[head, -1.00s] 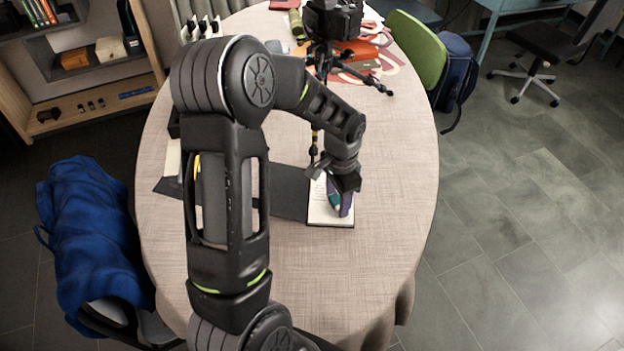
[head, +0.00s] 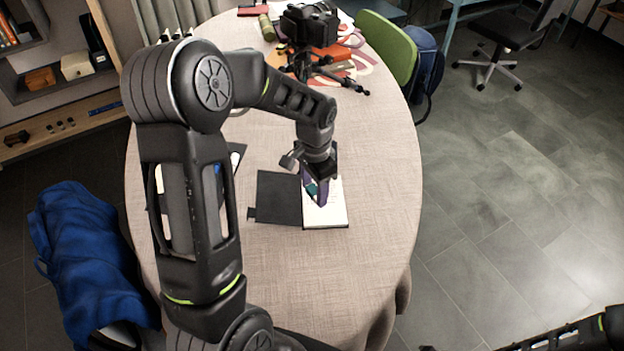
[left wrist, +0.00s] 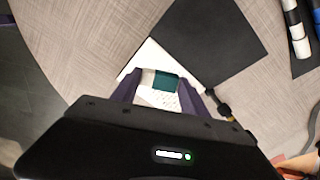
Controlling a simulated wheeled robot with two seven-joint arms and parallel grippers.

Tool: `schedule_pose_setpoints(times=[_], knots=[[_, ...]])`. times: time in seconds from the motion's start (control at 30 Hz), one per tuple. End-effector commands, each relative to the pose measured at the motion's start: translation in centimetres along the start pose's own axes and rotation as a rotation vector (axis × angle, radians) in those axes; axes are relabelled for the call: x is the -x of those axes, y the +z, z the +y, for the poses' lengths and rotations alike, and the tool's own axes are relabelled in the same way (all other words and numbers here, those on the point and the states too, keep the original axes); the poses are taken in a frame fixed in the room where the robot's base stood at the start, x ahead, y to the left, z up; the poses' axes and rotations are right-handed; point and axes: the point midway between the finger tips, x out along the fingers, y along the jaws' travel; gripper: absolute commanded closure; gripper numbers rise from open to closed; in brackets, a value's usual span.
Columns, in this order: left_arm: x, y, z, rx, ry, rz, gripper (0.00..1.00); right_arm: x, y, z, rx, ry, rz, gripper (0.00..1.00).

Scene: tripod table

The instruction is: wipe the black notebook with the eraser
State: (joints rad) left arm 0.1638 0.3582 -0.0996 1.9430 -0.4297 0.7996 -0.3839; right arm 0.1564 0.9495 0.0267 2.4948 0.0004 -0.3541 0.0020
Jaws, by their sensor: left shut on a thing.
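The black notebook (head: 278,200) lies open on the table, its dark cover to the left and a white page (head: 335,212) to the right. In the left wrist view the dark cover (left wrist: 210,40) and the white page (left wrist: 148,54) also show. My left gripper (head: 320,190) points down over the page. Its purple fingers are shut on the eraser, a white and teal block (left wrist: 164,82). In the head view only a teal bit of the eraser (head: 311,188) shows. I cannot tell whether it touches the page. My right gripper is out of view.
A black camera on a small tripod (head: 311,28) stands at the back of the table (head: 380,150). Dark flat items (head: 236,158) lie left of the notebook, partly behind my left arm. A green chair (head: 387,45) is at the back right. The table's front and right are clear.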

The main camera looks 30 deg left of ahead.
Motion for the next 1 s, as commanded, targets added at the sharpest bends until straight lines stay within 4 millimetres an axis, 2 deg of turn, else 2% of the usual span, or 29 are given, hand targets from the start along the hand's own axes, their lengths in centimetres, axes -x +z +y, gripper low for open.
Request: schedule_pose_setpoints(times=[0.1, 0.3, 1.0], knots=[[1.5, -0.3, 0.1, 0.0, -0.001, 0.002, 0.8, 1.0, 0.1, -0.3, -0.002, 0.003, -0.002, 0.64], [2.5, -0.6, 0.2, 0.0, -0.001, 0.002, 0.8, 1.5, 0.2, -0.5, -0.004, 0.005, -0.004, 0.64], [2.4, -0.6, 0.2, 0.001, -0.002, 0.003, 0.8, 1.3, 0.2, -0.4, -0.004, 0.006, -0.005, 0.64]])
